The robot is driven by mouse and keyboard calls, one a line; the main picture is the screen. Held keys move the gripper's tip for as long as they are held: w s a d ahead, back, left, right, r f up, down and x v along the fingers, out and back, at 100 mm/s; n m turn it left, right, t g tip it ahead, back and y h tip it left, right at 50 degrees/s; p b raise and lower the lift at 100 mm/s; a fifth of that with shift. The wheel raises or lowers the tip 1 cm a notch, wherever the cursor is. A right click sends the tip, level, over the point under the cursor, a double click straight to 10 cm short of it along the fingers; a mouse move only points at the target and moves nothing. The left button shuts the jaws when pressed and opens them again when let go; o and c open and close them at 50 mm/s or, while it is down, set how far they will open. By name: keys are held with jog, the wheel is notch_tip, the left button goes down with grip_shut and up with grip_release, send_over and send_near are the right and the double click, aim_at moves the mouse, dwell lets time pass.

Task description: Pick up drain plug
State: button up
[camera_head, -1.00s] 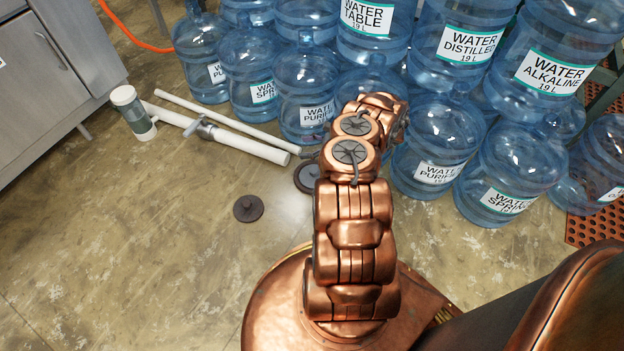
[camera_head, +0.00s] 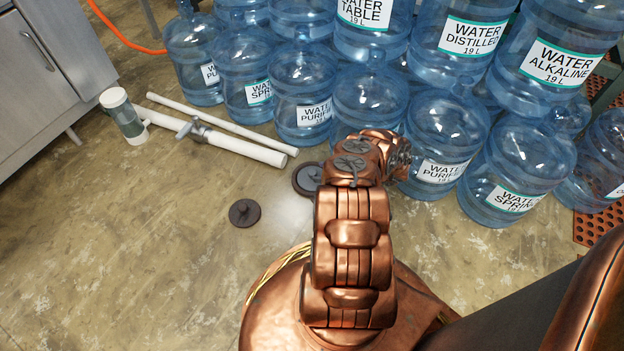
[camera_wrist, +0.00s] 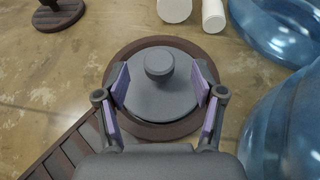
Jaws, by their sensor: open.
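A round grey drain plug with a raised knob and a brown rim (camera_wrist: 160,106) lies on the floor at the centre of the wrist view. In the head view this plug (camera_head: 306,179) shows just left of my arm, which partly covers it. In the head view the fingers are hidden behind my arm. A second, brown disc with a knob (camera_head: 245,212) lies apart to the left.
Stacked blue water jugs (camera_head: 437,131) stand close behind and right; one jug (camera_wrist: 285,130) is near my right finger. The floor at left (camera_head: 120,260) is clear.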

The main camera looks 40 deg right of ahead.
aim_at(315, 173)
jog(key=b+x, duration=0.1)
jog(key=x, duration=0.3)
jog(key=shift+a+f, duration=0.1)
jog(key=shift+f, duration=0.15)
jog(key=shift+c, duration=0.4)
grip_shut()
